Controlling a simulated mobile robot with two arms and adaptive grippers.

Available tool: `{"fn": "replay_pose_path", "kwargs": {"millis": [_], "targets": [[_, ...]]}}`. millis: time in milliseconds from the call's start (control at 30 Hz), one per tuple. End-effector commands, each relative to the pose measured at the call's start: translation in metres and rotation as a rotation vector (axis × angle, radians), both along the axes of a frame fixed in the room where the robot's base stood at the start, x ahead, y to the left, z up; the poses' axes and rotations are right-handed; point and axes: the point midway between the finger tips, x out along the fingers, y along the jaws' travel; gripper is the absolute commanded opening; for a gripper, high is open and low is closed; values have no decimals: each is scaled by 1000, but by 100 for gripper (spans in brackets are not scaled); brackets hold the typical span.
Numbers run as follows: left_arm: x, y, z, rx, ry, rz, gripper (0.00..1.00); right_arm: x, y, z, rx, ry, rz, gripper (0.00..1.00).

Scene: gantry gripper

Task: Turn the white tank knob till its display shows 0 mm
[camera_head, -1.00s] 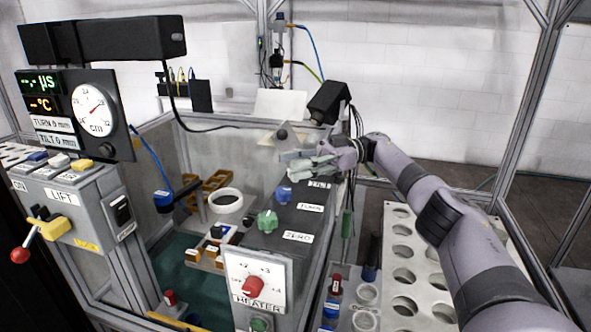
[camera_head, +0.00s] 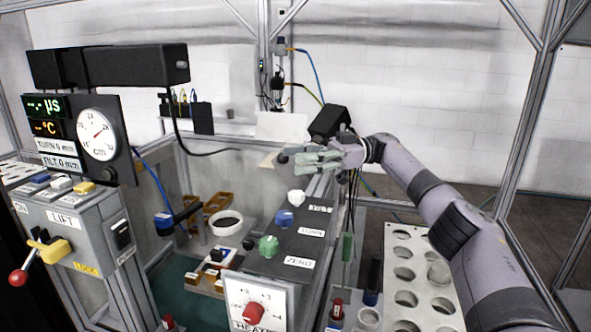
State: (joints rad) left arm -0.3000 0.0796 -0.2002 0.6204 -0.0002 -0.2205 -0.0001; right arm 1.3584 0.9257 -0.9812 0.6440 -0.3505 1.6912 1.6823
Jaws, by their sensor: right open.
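The white knob (camera_head: 297,197) stands at the far end of the dark sloped panel (camera_head: 262,266) on the tank's rim, beside a small label too blurred to read surely. A blue knob (camera_head: 284,218) by a TURN label and a green knob (camera_head: 268,246) by a ZERO label stand nearer. My left gripper is out of view.
A black camera-like box (camera_head: 331,122) stands just behind my right gripper. The heater box with a red knob (camera_head: 253,313) is at the front. A rack with round holes (camera_head: 421,245) lies right, under my right arm. The lift box (camera_head: 70,225) with levers stands left.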

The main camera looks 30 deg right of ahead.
Motion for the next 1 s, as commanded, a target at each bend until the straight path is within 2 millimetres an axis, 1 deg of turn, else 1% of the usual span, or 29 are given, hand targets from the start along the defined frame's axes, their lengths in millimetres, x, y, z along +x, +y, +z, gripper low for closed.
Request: {"fn": "replay_pose_path", "kwargs": {"millis": [33,167,300,500,600,700,800,900,1000], "targets": [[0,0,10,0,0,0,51,-8,-10,-6,19,-15,-25,51],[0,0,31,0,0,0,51,-34,-34,-21,95,-99,-124,51],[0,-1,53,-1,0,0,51,-66,-57,-33,151,-144,-281,51],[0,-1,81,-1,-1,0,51,-105,-78,-52,128,-93,-537,51],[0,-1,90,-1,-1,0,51,-120,-83,-65,77,-36,-642,51],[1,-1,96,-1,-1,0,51,-132,-85,-78,26,16,-713,51],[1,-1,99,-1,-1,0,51,-139,-86,-87,-7,48,-754,51],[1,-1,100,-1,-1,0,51,-138,-84,-90,-19,59,-767,51],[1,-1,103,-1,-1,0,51,-131,-79,-90,-18,57,-767,51]]}}
